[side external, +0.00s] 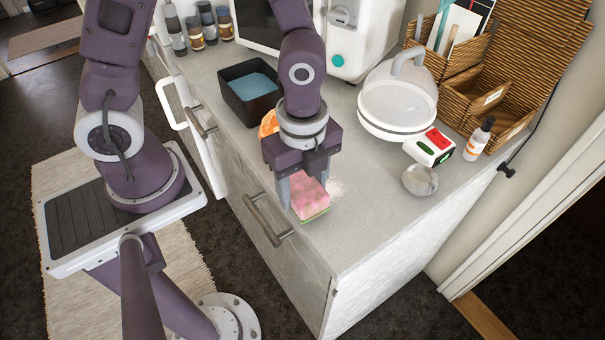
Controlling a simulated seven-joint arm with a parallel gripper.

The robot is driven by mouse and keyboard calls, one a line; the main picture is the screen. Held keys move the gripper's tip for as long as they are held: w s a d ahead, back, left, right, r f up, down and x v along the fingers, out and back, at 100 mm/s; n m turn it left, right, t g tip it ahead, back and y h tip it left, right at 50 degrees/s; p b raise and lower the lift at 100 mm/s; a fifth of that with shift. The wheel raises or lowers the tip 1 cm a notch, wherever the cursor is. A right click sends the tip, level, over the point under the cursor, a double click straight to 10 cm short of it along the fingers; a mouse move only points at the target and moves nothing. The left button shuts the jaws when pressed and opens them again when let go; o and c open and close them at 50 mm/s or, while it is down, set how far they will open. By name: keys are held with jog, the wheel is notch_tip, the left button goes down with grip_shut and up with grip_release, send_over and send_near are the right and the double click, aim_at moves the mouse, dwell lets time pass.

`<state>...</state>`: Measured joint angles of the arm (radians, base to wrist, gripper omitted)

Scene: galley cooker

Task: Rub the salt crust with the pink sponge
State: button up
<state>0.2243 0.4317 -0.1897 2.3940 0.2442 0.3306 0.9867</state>
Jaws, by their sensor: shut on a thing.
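The pink sponge (309,197), with a green layer along its bottom, is between the fingers of my gripper (303,192). My gripper points down and is shut on it near the front edge of the counter. The salt crust (337,188) is a pale, grainy patch on the counter just right of the sponge. Part of the patch may be hidden behind the sponge and gripper. I cannot tell whether the sponge touches the counter.
A black bin with blue contents (227,87) and an orange item (268,124) are left of my gripper. The counter's right front (370,230) is clear.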

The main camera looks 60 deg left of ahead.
aim_at(319, 183)
jog(key=shift+f, duration=0.65)
jog(key=shift+w+f, duration=0.15)
jog(key=shift+w, duration=0.15)
jog(key=shift+c, duration=0.6)
jog(key=shift+w, duration=0.4)
jog(key=shift+w+f, duration=0.1)
jog(key=shift+w, duration=1.05)
jog(key=shift+w+f, duration=0.1)
jog(key=shift+w, duration=3)
jog(key=shift+s, duration=4.95)
jog(key=shift+r, duration=4.2)
